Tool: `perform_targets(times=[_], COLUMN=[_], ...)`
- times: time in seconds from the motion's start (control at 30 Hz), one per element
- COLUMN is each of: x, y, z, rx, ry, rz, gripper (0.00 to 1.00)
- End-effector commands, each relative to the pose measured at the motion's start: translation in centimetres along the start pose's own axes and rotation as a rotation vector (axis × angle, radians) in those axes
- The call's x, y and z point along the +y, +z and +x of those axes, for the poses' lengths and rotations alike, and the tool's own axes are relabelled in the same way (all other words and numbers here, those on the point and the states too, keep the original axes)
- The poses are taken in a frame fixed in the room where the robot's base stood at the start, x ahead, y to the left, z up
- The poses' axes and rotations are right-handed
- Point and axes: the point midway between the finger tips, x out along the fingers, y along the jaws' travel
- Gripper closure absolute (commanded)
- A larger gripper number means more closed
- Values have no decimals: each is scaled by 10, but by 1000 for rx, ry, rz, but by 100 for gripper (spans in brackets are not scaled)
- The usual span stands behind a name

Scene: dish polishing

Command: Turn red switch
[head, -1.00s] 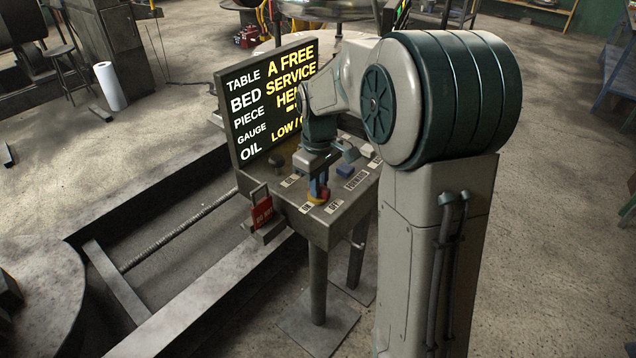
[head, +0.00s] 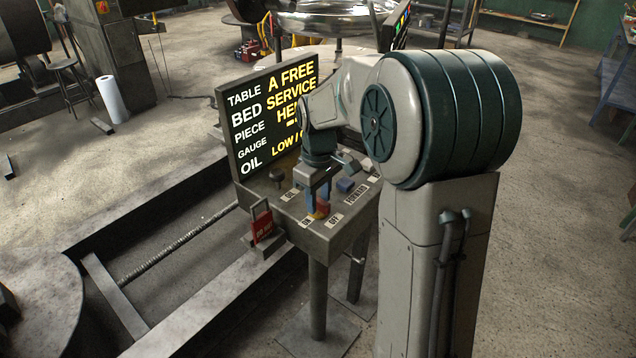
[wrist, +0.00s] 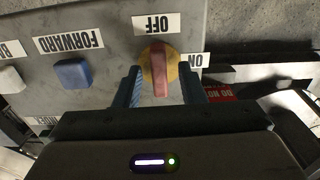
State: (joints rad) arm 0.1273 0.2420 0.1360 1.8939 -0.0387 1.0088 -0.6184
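The red switch (wrist: 160,74) is a red knob on a round yellow base, on a grey control panel. In the wrist view its bar runs up and down the picture, with the OFF label (wrist: 157,24) above and the ON label (wrist: 194,67) to the right. My gripper (wrist: 162,90) is open, with one blue finger on each side of the knob and a gap on both sides. In the head view my gripper (head: 317,197) points down over the red switch (head: 322,209) at the panel's front edge. Part of the knob is hidden there by a finger.
A blue button (wrist: 73,73) marked FORWARD and a white button (wrist: 10,79) sit beside the switch on the panel. A red lock tag (head: 262,226) hangs at the panel's left. A black display board (head: 268,118) rises behind the panel.

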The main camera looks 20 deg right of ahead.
Motion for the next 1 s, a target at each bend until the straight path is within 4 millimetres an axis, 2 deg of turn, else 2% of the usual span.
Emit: perform_targets(times=[0.17,0.4,0.6,0.8,1.0], x=[0,0,0,-1,-1], y=[0,0,0,0,0], z=[-27,-83,-118,-134,-135], rx=[5,5,3,1,1], ry=[4,4,2,1,0], rz=[0,-1,-2,-2,-1], gripper=[64,64,64,64,64])
